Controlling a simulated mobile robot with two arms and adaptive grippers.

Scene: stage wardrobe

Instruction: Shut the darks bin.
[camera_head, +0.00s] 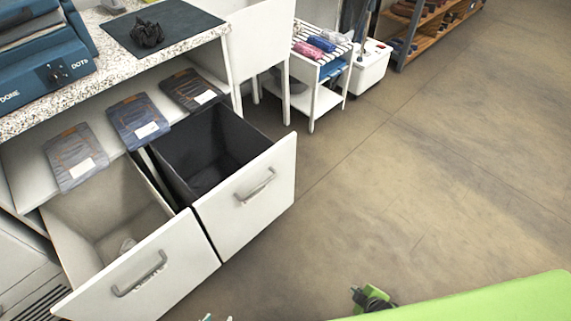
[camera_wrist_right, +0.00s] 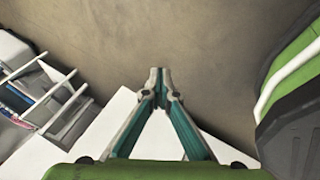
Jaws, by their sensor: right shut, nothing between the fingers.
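Two white-fronted pull-out bins stand open under the counter in the head view. The right one (camera_head: 245,208) has a black interior and a grey bar handle (camera_head: 256,187); I see no readable label naming it darks. The left one (camera_head: 143,284) has a pale interior and its own handle (camera_head: 140,273). My right gripper (camera_wrist_right: 158,72) is shut and empty in the wrist view, above the floor, with a white panel (camera_wrist_right: 108,125) beneath it. My left gripper is not seen.
The speckled counter (camera_head: 190,52) holds a dark mat with a crumpled black cloth (camera_head: 147,33). Folded garments (camera_head: 138,120) lie on the ledge behind the bins. A white slatted stand (camera_head: 330,100) is beyond.

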